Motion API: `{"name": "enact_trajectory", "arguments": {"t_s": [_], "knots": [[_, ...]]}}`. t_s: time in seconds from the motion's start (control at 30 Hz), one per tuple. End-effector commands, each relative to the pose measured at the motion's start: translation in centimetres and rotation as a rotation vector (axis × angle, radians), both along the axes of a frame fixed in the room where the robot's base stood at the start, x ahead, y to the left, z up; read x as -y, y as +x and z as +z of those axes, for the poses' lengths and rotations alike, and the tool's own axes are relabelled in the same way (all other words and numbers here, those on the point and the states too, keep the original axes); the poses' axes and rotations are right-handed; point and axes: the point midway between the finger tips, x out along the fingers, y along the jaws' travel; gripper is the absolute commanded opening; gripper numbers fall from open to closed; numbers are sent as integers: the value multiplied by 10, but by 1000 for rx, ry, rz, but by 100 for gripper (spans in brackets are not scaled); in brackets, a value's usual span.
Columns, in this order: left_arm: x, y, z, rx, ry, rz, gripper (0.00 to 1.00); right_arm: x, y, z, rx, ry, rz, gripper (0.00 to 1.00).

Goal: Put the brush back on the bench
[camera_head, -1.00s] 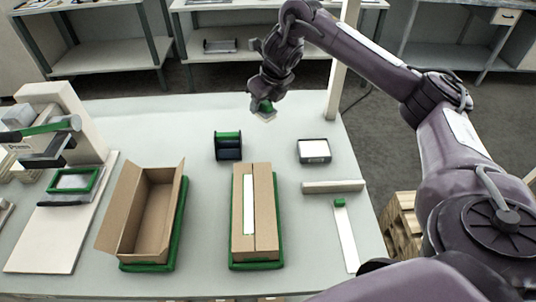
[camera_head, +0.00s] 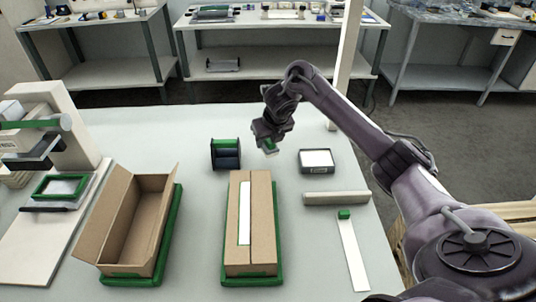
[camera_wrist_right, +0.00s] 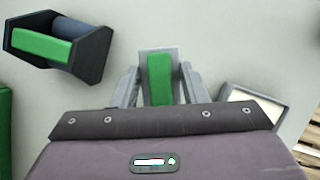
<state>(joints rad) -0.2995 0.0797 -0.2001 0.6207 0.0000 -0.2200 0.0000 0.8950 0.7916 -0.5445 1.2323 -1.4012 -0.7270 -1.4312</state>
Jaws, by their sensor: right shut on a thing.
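The brush (camera_head: 269,147), with a green handle and a pale lower end, is in my right gripper (camera_head: 266,136) above the bench's rear middle. In the right wrist view the brush (camera_wrist_right: 160,78) stands between the two grey fingers, and my right gripper (camera_wrist_right: 158,88) is shut on it. The bench (camera_head: 200,190) is a pale grey-green top; whether the brush touches it I cannot tell. My left gripper is not in view.
A green and dark dispenser (camera_head: 226,154) stands left of the brush, a white-topped box (camera_head: 317,161) right. In front are a closed carton (camera_head: 263,220), an open carton (camera_head: 135,225), a beige bar (camera_head: 336,198) and a white strip (camera_head: 353,255). A machine (camera_head: 60,130) stands far left.

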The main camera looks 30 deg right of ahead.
Motion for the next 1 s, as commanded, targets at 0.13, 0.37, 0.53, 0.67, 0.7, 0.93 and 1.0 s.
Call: {"name": "enact_trajectory", "arguments": {"t_s": [0.13, 0.37, 0.53, 0.67, 0.7, 0.93, 1.0], "knots": [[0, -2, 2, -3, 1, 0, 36, 0, -2, -18, -4, 0, 0, 21], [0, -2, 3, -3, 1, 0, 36, 0, 0, -43, 0, 0, 0, 21], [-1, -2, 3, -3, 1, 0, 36, 0, 0, -43, 1, 1, 0, 21], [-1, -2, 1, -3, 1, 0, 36, 0, 0, -45, 1, -1, 1, 21], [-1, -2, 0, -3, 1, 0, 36, 0, 0, -47, 1, -1, 1, 21], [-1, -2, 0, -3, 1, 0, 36, 0, 0, -46, 0, 0, 1, 61], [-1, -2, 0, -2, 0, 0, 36, 0, 0, -46, 0, 0, 1, 61]]}}
